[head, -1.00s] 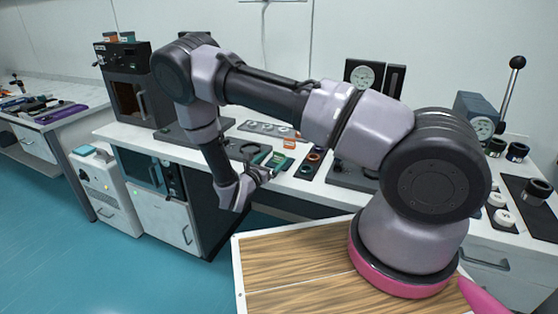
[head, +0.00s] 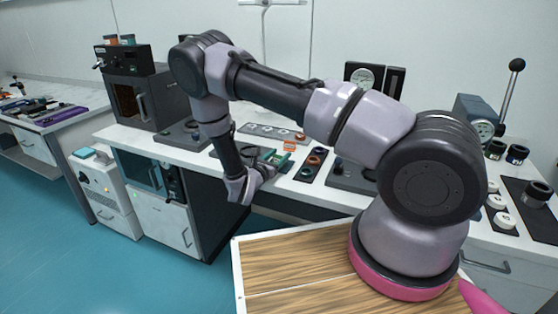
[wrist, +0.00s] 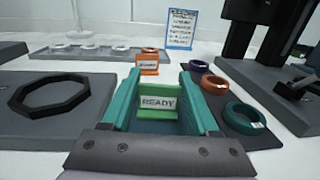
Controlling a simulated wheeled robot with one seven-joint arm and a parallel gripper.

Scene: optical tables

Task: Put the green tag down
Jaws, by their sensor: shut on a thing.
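The green tag (wrist: 158,102), an upright piece with a white label reading READY, stands between the two teal fingers of my gripper (wrist: 159,92) in the wrist view. My gripper is shut on it. In the head view my gripper (head: 268,166) is over the front part of the white bench (head: 330,200), and the tag is too small there to tell from the teal fingers. The tag's lower edge is hidden, so I cannot tell whether it touches the bench.
An orange tag (wrist: 148,64) stands just beyond. A dark plate with an octagonal ring (wrist: 63,92) lies left. A dark strip with purple, orange and green rings (wrist: 245,118) lies right. A grey tray with white discs (wrist: 88,54) and a printed sign (wrist: 181,29) are behind.

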